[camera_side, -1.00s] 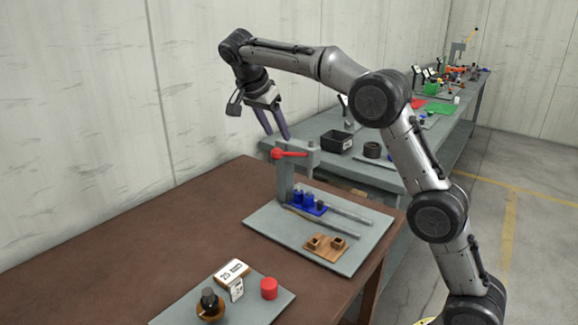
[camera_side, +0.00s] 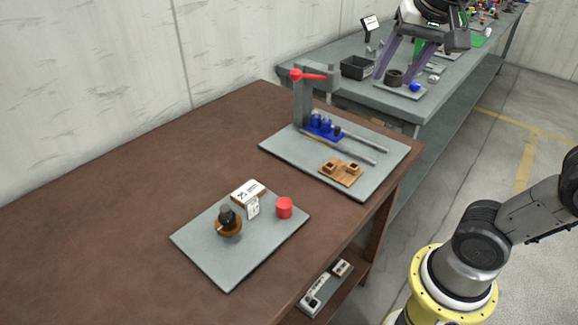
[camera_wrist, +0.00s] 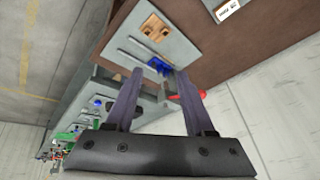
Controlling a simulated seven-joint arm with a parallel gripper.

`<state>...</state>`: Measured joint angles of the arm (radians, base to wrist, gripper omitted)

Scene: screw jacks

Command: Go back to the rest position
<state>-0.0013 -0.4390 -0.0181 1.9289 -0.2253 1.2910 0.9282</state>
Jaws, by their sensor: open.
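My gripper (camera_side: 400,66) is at the top right of the side view, with its two purple-grey fingers spread apart and pointing down. It appears in front of the grey bench behind the brown table. In the wrist view my gripper (camera_wrist: 156,88) is open with nothing between the fingers. The grey plate with the press stand (camera_side: 303,100) and its red lever (camera_side: 307,75) lies on the far right of the brown table, apart from the fingers. In the wrist view the brown block (camera_wrist: 154,28) and a blue holder (camera_wrist: 158,66) lie beyond the fingertips.
The brown table (camera_side: 120,215) carries a front grey plate (camera_side: 225,270) with a dark-knobbed jack (camera_side: 228,221), a red cylinder (camera_side: 284,208) and a white-labelled box (camera_side: 248,191). A blue holder (camera_side: 322,127) sits by the press. The grey bench behind holds a black bin (camera_side: 357,67). The table's left side is clear.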

